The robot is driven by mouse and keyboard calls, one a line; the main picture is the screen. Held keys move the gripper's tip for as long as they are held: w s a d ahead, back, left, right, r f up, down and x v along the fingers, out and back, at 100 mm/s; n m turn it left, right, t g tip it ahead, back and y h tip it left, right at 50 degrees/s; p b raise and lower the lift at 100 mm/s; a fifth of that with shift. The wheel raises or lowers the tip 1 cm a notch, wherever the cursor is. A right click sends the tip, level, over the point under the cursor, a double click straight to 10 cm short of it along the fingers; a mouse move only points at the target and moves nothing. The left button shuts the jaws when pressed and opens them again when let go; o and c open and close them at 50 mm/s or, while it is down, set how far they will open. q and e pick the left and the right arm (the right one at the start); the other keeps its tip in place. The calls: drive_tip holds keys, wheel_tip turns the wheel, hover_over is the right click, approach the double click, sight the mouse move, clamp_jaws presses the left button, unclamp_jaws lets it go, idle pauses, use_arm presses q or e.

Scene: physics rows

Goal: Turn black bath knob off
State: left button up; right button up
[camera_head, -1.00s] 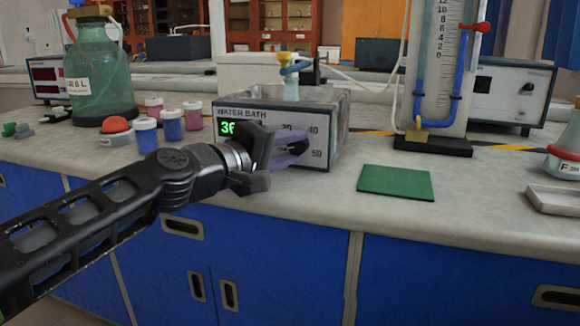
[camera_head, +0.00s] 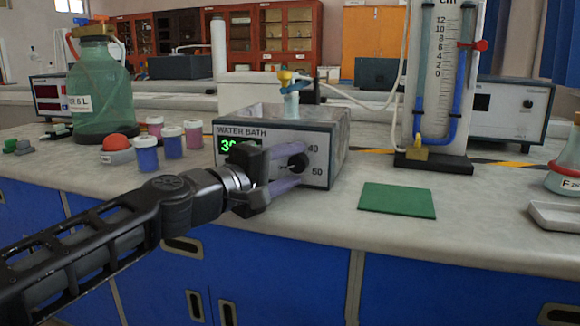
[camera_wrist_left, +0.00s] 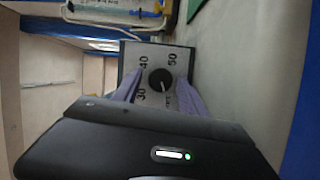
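The water bath (camera_head: 225,170) is a grey box with a green lit display, standing on the bench. Its round black knob (camera_head: 298,163) is at the right of the front panel, near the 40 and 50 marks. My left gripper (camera_head: 290,168) points at the panel, with one purple finger above the knob and one below it. In the left wrist view the knob (camera_wrist_left: 160,79) shows between the two spread fingers, with visible gaps on both sides. The gripper is open and holds nothing. Its palm hides part of the display and scale. My right gripper is not in view.
Small capped jars (camera_head: 172,142) and a large green bottle (camera_head: 100,90) stand left of the bath. A green mat (camera_head: 397,200) lies to the right, before a tube stand (camera_head: 432,163). The bench is clear between bath and mat.

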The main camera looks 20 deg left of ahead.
use_arm(q)
drive_tip(key=shift+o, duration=0.3)
drive_tip(key=shift+s, duration=0.1)
drive_tip(key=p+v, duration=0.2)
drive_tip(key=v, duration=0.4)
drive_tip(key=shift+s+a+r, duration=0.1)
drive_tip(key=shift+s+a, duration=0.3)
drive_tip(key=shift+s, duration=0.35)
